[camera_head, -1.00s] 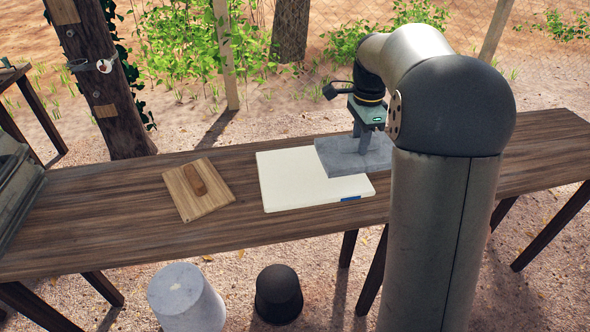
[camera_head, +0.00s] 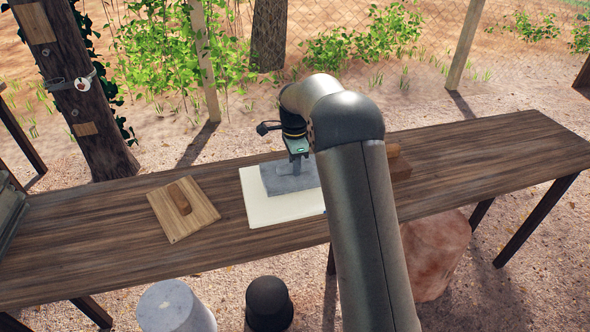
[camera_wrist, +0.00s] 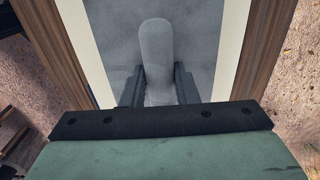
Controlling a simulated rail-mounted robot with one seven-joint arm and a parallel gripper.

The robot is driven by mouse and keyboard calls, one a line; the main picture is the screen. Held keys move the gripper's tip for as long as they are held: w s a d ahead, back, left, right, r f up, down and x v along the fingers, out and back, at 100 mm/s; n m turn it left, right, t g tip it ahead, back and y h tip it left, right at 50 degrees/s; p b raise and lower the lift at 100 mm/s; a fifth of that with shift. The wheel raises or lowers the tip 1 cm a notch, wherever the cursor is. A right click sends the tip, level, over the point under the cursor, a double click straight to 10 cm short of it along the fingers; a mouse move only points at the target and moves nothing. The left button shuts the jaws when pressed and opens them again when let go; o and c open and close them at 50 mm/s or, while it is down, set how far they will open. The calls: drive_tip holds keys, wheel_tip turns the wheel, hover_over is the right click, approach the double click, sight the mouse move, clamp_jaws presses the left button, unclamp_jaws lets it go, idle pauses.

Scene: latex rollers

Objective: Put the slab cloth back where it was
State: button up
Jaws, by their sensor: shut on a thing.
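A grey slab (camera_head: 279,184) with a raised rounded handle is over the far part of a flat cream sheet (camera_head: 262,211) on the wooden table. Whether it touches the sheet is unclear. No thing clearly reads as a slab cloth; the grey slab and cream sheet are the nearest candidates. My gripper (camera_head: 296,167) is above the slab. In the wrist view, my gripper (camera_wrist: 158,90) has its two fingers shut on both sides of the grey handle (camera_wrist: 157,48). Cream strips show on both sides of the slab. My arm hides the sheet's right part.
A wooden board (camera_head: 165,215) with a brown handle lies left of the sheet. A wooden block (camera_head: 400,166) stands right, partly behind my arm. The right of the table (camera_head: 480,160) is clear.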

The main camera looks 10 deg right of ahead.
drive_tip(key=shift+f, duration=1.4)
drive_tip(key=shift+f, duration=0.15)
drive_tip(key=o, duration=1.1)
drive_tip(key=shift+c, duration=0.2)
